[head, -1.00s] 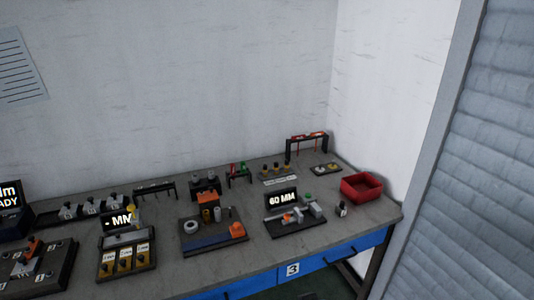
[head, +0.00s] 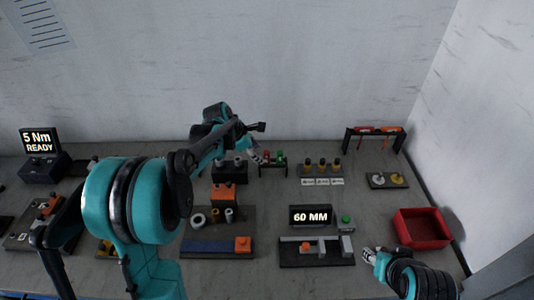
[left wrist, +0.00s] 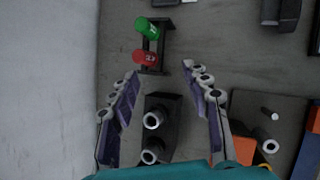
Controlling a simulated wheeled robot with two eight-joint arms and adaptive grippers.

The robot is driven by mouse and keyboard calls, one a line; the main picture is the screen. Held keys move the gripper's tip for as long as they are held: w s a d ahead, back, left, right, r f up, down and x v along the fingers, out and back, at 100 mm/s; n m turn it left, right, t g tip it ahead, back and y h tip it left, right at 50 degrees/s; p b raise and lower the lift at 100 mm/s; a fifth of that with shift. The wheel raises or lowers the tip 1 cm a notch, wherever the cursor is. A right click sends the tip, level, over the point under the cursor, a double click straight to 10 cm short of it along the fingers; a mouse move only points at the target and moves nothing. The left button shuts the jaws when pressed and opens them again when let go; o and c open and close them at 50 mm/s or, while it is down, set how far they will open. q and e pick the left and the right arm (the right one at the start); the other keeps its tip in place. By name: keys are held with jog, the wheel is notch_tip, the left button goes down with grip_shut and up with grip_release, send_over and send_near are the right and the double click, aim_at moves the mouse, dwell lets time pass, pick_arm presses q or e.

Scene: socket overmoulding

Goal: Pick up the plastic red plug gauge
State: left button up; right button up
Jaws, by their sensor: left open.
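The red plug gauge (head: 267,156) sits in a small black rack (head: 272,167) at the back middle of the bench, beside a green one (head: 280,155). In the left wrist view the red gauge (left wrist: 146,57) lies just beyond my fingertips, with the green gauge (left wrist: 146,27) farther off. My left gripper (left wrist: 162,72) is open and empty, its fingers spread either side of a black block (left wrist: 165,112) with two grey-rimmed cylinders. In the head view the left gripper (head: 256,155) is close to the rack's left side. My right gripper (head: 370,256) is at lower right; its jaws are too small to read.
A 60 MM display (head: 311,216) and fixture stand front centre. A red bin (head: 422,229) is at the right. Several small gauges (head: 322,168) stand right of the rack. A black frame with red tools (head: 375,133) is at the back right. The wall is close behind.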

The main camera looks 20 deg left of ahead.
aim_at(267, 156)
pick_arm(q)
jog(key=w+f+n, duration=0.2)
jog(key=w+f, duration=0.1)
jog(key=w+f+n, duration=0.2)
jog(key=shift+w+a+h, duration=0.15)
jog(key=shift+a+h, duration=0.25)
jog(key=x, duration=0.1)
jog(key=b+x, duration=0.1)
jog(key=x, duration=0.1)
jog(key=b+x, duration=0.1)
jog(key=x, duration=0.1)
jog(key=shift+d+f, duration=0.1)
jog(key=shift+d, duration=0.25)
jog(key=shift+c, duration=0.7)
grip_shut()
pick_arm(e)
jog(key=shift+f, duration=0.65)
